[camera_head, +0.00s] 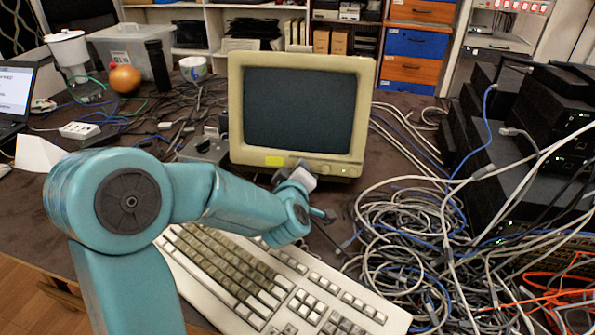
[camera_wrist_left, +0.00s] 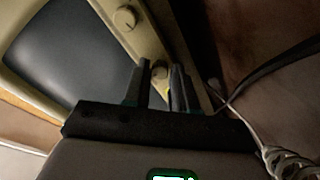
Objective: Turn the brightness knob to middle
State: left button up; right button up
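The old beige monitor (camera_head: 234,120) stands on the desk with its dark screen facing me. In the left wrist view its bezel runs diagonally, with one round knob (camera_wrist_left: 124,19) in clear sight. A second small round knob (camera_wrist_left: 160,73) shows between the fingertips of my left gripper (camera_wrist_left: 160,70). The fingers are apart, one on each side of that knob; contact cannot be made out. In the head view my left gripper (camera_head: 304,167) is at the monitor's lower front edge, and its fingers are mostly hidden there. Which knob is the brightness knob cannot be read. My right gripper is not in view.
A beige keyboard (camera_head: 285,285) lies below my left arm. Tangled cables (camera_head: 400,235) cover the desk to the right, beside stacked black network devices (camera_head: 510,165). A laptop (camera_head: 15,95) stands at far left.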

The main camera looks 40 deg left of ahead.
pick_arm(q)
jog(key=shift+o, duration=1.2)
jog(key=v, duration=0.3)
jog(key=b+v, duration=0.1)
jog(key=v, duration=0.3)
jog(key=b+v, duration=0.1)
jog(key=v, duration=0.3)
jog(key=shift+s+d+f, duration=0.2)
jog(key=shift+f, duration=0.1)
jog(key=shift+r+b+v, duration=0.2)
jog(key=shift+b+v, duration=0.6)
jog(key=shift+v, duration=0.45)
jog(key=shift+r+b+v, duration=0.15)
jog(key=shift+b+v, duration=0.6)
jog(key=shift+v, duration=0.5)
